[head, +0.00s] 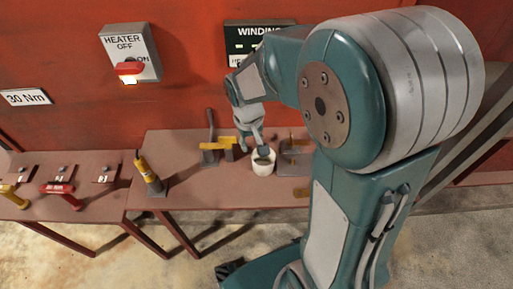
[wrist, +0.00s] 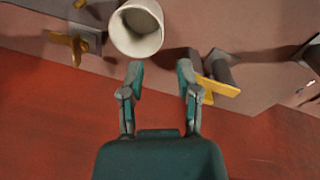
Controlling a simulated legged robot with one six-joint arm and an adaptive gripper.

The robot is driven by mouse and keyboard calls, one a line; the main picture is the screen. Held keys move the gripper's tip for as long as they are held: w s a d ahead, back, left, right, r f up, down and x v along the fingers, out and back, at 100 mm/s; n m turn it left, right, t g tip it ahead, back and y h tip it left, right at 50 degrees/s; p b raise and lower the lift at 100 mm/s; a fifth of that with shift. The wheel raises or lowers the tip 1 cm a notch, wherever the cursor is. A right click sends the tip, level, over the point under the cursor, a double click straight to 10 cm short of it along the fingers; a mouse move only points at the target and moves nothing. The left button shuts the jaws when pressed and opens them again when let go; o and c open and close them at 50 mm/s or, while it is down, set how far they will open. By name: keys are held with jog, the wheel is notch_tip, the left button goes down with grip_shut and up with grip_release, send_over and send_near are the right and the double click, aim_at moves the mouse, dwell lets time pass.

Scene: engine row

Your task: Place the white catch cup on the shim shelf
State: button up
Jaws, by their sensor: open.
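The white catch cup (head: 263,164) stands upright on the reddish-brown bench in the head view. In the wrist view the white cup (wrist: 137,28) is at the top, its open mouth showing, just beyond my fingertips. My gripper (wrist: 159,72) is open, with a gap between its two teal-grey fingers and nothing in it. In the head view my gripper (head: 250,140) hangs just above and behind the cup, partly overlapping it. I cannot tell from these views whether a finger touches the cup. No shelf can be clearly made out as the shim shelf.
Yellow-handled fixtures stand left (head: 220,145) and right (head: 293,148) of the cup, close by. A yellow tool (head: 147,172) stands farther left. A red wall with a heater switch (head: 130,55) rises behind. A lower bench (head: 95,185) at left holds several small parts.

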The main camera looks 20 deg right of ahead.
jog(key=s+r+t, duration=0.2)
jog(key=s+r, duration=0.4)
jog(key=r, duration=0.4)
jog(key=shift+s+d+r+t, duration=0.15)
jog(key=shift+d+t, duration=0.1)
jog(key=shift+t, duration=0.15)
jog(key=s+r+t, duration=0.1)
jog(key=s, duration=0.1)
jog(key=s+r, duration=0.2)
jog(key=s, duration=0.1)
jog(key=s+r+t, duration=0.1)
jog(key=s+r, duration=0.1)
jog(key=s, duration=0.1)
jog(key=shift+r+m+t+y, duration=0.15)
jog(key=shift+m+t+y, duration=0.15)
jog(key=shift+m+y, duration=0.1)
jog(key=g, duration=0.6)
send_over(254, 168)
notch_tip(254, 168, down, 16)
jog(key=f, duration=0.1)
jog(key=shift+n+h, duration=0.3)
jog(key=f, duration=1)
jog(key=shift+w+f, duration=0.3)
grip_shut()
